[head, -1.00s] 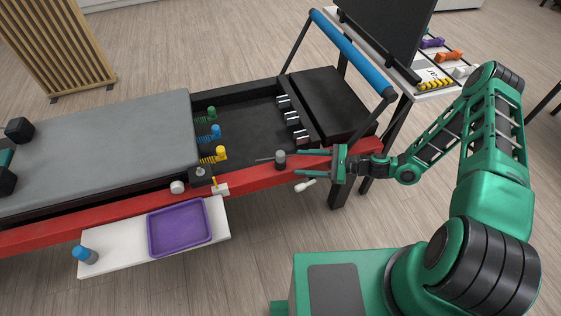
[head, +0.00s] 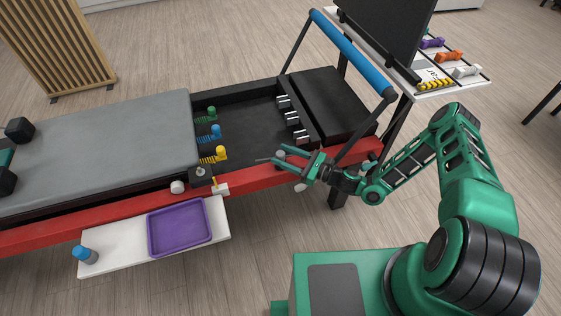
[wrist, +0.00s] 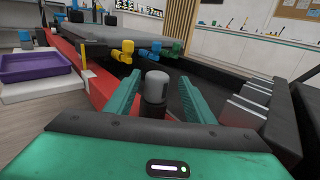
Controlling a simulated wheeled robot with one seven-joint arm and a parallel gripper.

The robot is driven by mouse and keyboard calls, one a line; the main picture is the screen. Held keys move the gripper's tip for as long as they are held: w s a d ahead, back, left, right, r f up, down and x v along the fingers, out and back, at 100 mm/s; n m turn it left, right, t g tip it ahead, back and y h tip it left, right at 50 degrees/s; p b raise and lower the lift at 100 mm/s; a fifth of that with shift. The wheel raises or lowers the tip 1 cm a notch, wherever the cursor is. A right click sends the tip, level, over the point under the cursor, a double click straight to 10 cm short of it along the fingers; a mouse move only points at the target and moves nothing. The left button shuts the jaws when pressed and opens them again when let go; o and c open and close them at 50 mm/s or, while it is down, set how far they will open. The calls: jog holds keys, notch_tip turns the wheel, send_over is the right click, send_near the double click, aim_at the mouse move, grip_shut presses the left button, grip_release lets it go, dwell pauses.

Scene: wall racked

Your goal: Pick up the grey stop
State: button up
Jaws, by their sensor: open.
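The grey stop (wrist: 156,86) is a short grey cylinder with a rounded top and a darker lower part. It stands upright at the red rail of the reformer. In the wrist view it is between the two green fingers of my gripper (wrist: 153,98), with gaps on both sides. In the head view my gripper (head: 291,160) reaches left over the red rail, and the stop (head: 280,153) shows only partly behind a finger. My gripper is open and holds nothing.
The red rail (head: 255,176) runs under my gripper. Yellow (head: 221,153), blue and green spring knobs lie left of it. Silver-topped blocks (head: 291,117) stand behind. A purple tray (head: 151,236) sits on a white shelf at lower left. A blue bar (head: 350,52) rises behind.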

jog(key=shift+x, duration=2.6)
jog(key=shift+s+r, duration=0.1)
jog(key=shift+s, duration=0.05)
jog(key=c, duration=1.2)
